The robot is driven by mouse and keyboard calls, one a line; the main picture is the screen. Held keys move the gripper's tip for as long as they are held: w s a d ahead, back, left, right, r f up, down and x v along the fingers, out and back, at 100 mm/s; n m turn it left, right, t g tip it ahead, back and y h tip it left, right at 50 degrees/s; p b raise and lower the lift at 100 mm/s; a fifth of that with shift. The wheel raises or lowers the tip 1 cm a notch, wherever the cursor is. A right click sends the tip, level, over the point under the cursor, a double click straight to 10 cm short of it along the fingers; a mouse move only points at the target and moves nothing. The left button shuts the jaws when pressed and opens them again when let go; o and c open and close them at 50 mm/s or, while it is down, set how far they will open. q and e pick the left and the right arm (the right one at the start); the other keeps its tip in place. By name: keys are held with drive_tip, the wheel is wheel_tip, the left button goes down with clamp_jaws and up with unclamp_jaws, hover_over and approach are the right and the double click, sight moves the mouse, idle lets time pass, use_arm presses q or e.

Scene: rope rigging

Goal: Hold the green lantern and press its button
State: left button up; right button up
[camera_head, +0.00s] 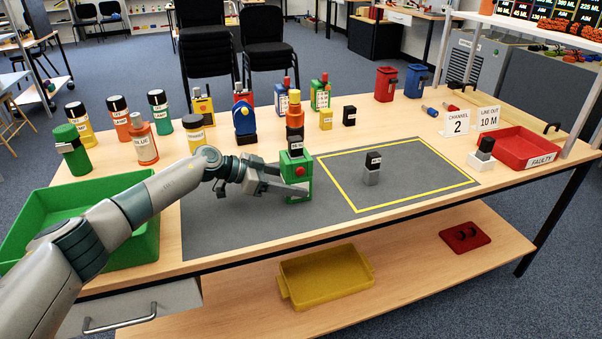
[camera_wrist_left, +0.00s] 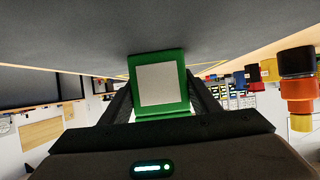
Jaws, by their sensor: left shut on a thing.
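The green lantern (camera_head: 300,195) stands upright on the grey mat, left of the yellow outline. It has a dark top with a small label and a round red button (camera_head: 300,171) on the side facing the head camera. My left gripper (camera_head: 288,188) reaches in from the left and is shut on the lantern, low on its body. In the left wrist view the lantern (camera_wrist_left: 160,112) sits between the two fingers, showing a pale square panel in a green frame. The button does not show there. My right gripper is not in view.
An orange and black stack (camera_head: 295,118) stands close behind the lantern. A black and grey block (camera_head: 372,172) stands inside the yellow outline. A green tray (camera_head: 140,250) is at left, a red tray (camera_head: 520,150) at right. Several bottles line the back left. The mat's right part is mostly clear.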

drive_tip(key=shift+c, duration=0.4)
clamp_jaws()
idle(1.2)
